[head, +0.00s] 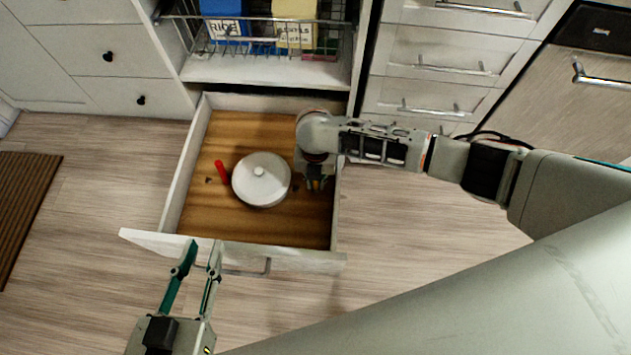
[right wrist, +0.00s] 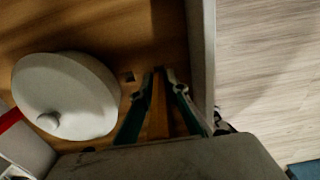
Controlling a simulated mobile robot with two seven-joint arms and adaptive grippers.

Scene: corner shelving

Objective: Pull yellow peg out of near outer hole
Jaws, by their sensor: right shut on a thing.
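My right gripper (head: 316,186) reaches down inside the open drawer, near its right wall. In the right wrist view its two fingers (right wrist: 161,84) are closed on a narrow orange-brown piece (right wrist: 158,118), which looks like the yellow peg in shadow. The peg's lower end and its hole are hidden, so I cannot tell how deep it sits. A dark square hole (right wrist: 127,77) shows empty in the drawer floor beside the fingers.
A white lidded pot (head: 261,180) stands in the middle of the drawer, left of my right gripper. A red peg (head: 220,172) stands left of the pot near another hole (head: 208,181). The drawer's front panel (head: 300,257) lies beside my left gripper.

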